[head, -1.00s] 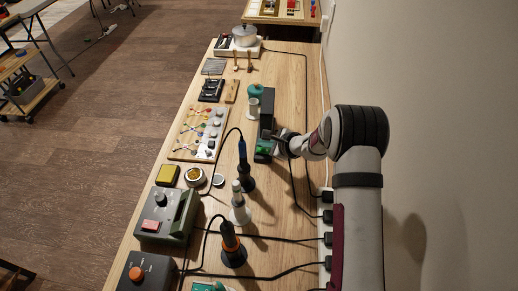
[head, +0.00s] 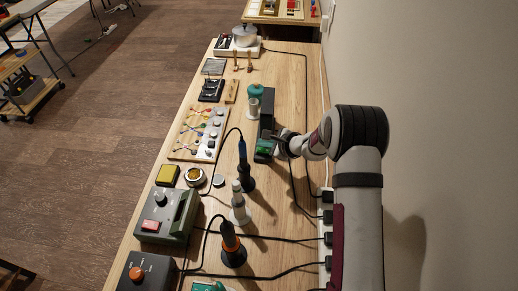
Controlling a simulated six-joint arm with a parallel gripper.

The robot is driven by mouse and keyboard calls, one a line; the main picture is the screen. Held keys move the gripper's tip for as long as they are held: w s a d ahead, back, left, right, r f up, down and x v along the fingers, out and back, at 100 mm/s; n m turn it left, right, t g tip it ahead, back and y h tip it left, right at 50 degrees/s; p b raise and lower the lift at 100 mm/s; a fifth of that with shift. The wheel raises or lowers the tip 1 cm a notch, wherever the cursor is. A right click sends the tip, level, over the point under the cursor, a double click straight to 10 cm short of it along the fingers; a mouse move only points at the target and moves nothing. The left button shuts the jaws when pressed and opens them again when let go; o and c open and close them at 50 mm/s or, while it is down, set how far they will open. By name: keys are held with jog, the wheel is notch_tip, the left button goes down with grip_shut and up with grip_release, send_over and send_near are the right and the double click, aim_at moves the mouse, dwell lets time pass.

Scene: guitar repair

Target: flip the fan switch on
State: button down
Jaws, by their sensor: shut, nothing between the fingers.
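A black box-shaped unit, which looks like the fan (head: 267,106), stands on the workbench in the head view. A small green switch (head: 263,147) sits on a dark base at its near end. My gripper (head: 275,138) is shut and empty, with its tips just right of the green switch and very close to it. I cannot tell whether the tips touch it. The switch is too small to read its position surely.
Left of the fan stand a green-topped spool (head: 255,92) and a board of knobs and wires (head: 200,132). Cables run along the right to a power strip (head: 326,225).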

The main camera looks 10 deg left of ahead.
aim_at(266, 152)
jog(key=shift+f, duration=0.1)
dwell(0.7)
jog(key=shift+f, duration=0.3)
jog(key=shift+a+f, duration=0.1)
jog(key=shift+f, duration=0.25)
dwell(0.5)
jog(key=shift+r, duration=0.15)
jog(key=shift+r, duration=0.65)
jog(key=shift+d+r, duration=0.25)
jog(key=shift+r, duration=1)
jog(key=shift+d+r, duration=0.25)
jog(key=shift+r, duration=1)
